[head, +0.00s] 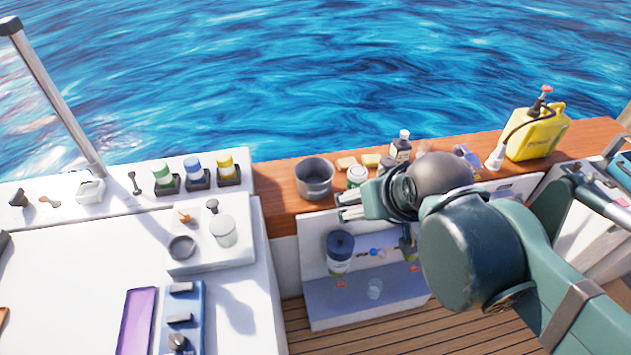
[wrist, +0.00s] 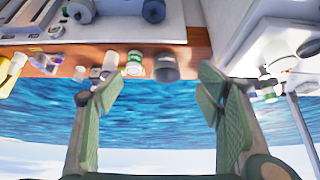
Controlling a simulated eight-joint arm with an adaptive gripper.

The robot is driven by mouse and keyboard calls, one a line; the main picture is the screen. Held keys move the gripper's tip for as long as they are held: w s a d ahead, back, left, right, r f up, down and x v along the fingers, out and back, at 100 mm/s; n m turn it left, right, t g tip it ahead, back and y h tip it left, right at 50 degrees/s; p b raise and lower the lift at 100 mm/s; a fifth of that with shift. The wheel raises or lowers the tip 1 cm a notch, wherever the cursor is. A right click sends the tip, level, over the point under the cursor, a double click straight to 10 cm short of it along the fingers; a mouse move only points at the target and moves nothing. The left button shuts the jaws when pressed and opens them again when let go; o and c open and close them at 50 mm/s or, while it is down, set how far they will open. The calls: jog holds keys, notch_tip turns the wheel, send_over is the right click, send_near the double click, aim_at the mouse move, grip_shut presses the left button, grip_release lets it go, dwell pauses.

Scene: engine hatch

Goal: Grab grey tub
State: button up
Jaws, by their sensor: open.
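The grey tub (head: 314,180) stands upright on the wooden ledge, at the end beside the white counter. It also shows in the wrist view (wrist: 166,68), above and between my two green fingers. My gripper (head: 346,206) is to the right of the tub and nearer to the camera in the head view. In the wrist view my gripper (wrist: 160,92) is wide open with nothing between the fingers. The tub is apart from them.
A white-and-green can (head: 356,176) stands close to the tub on the ledge, with sponges (head: 370,160) and a dark bottle (head: 401,146) behind. A yellow canister (head: 537,130) is farther right. Coloured jars (head: 196,172) stand on the white counter (head: 90,255) at left.

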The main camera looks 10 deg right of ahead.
jog(key=o, duration=1)
jog(key=shift+w, duration=0.1)
jog(key=w+a+f+g+b, duration=0.1)
jog(key=w+f, duration=0.1)
jog(key=w, duration=0.9)
jog(key=w+f, duration=0.3)
jog(key=w, duration=0.8)
jog(key=shift+g, duration=0.9)
jog(key=shift+w+a+f+b, duration=0.2)
jog(key=shift+w+a+f, duration=0.2)
jog(key=shift+w+f, duration=2.6)
jog(key=shift+w+a+f+b, duration=0.2)
jog(key=shift+w+a+f, duration=0.25)
jog(key=shift+w+f, duration=2.5)
jog(key=shift+w+a+f+b, duration=0.2)
jog(key=shift+w+a+f, duration=0.2)
jog(key=shift+w+f, duration=2.6)
jog(key=shift+s+f, duration=0.25)
jog(key=shift+f, duration=0.1)
